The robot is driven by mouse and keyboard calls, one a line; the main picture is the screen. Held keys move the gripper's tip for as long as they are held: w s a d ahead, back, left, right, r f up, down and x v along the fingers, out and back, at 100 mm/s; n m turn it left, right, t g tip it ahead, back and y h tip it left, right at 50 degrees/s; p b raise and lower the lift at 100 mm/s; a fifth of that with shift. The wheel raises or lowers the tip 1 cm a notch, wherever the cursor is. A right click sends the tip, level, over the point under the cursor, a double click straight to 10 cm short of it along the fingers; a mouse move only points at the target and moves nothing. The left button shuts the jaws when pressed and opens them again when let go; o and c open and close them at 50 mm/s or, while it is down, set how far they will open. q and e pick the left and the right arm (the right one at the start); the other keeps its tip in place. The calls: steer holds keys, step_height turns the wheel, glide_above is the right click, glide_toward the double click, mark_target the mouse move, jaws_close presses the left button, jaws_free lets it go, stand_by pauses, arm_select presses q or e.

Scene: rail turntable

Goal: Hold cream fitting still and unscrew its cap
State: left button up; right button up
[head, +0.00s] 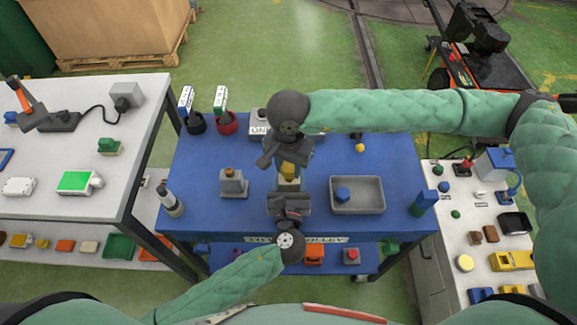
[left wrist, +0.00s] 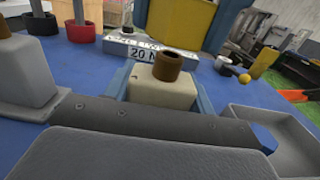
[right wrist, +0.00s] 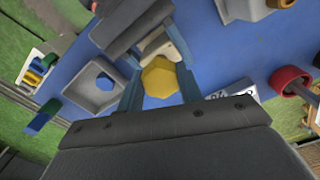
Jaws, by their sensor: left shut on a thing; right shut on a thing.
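The cream fitting (left wrist: 160,90) stands upright at the middle of the blue table, with its brown threaded neck (left wrist: 168,65) bare on top. My left gripper (head: 289,188) is shut on it, one blue finger on each side. The yellow cap (head: 288,169) is in my right gripper (head: 287,166), which is shut on it from above. In the left wrist view the cap (left wrist: 180,20) is above the neck and looks apart from it.
A grey tray (head: 374,209) with a blue piece stands just right of the fitting. A grey block (head: 234,186) with a brown top stands to the left. Red (head: 227,125) and black (head: 196,124) holders are at the back left.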

steer(key=shift+r, duration=0.3)
steer(key=shift+r, duration=2.3)
arm_select(q)
steer(key=o, duration=1.5)
steer(key=s, duration=1.2)
steer(key=shift+f, duration=0.1)
